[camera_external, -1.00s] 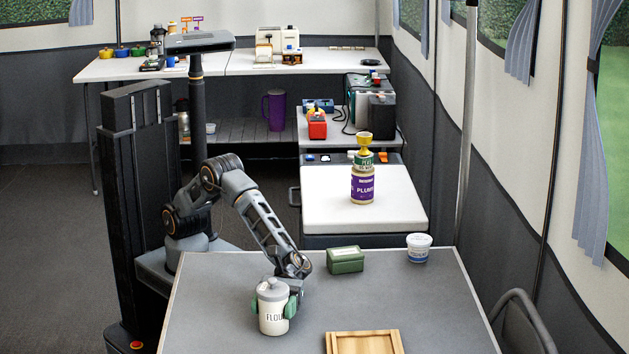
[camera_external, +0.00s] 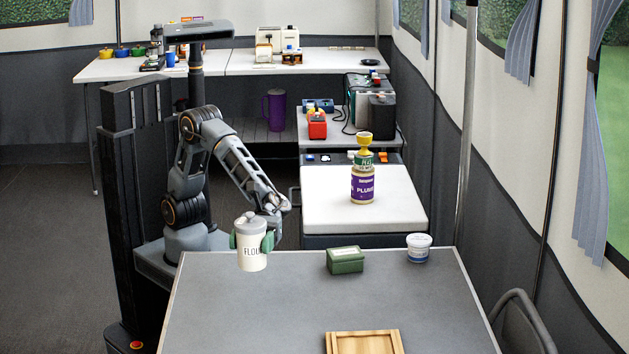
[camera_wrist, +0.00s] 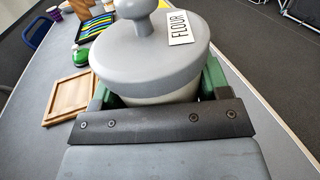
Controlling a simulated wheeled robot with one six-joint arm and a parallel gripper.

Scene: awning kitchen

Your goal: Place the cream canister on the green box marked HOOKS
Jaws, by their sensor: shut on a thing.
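The cream canister (camera_external: 252,251) has a grey knobbed lid and FLOUR lettering. My gripper (camera_external: 252,241) is shut on it, a green pad on each side. It is held upright above the left part of the grey table. In the wrist view the canister's grey lid (camera_wrist: 150,50) fills the upper middle, with a FLOUR tag on it. The green box (camera_external: 345,261) sits on the table's far side, to the right of the canister and apart from it. It has a pale label on top, too small to read here. The box cannot be made out in the wrist view.
A white tub with a blue label (camera_external: 418,248) stands right of the green box. A wooden tray (camera_external: 364,343) lies at the near edge. The table (camera_external: 270,310) is clear between them. A tall stacked jar (camera_external: 363,180) stands on the white-topped unit behind.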

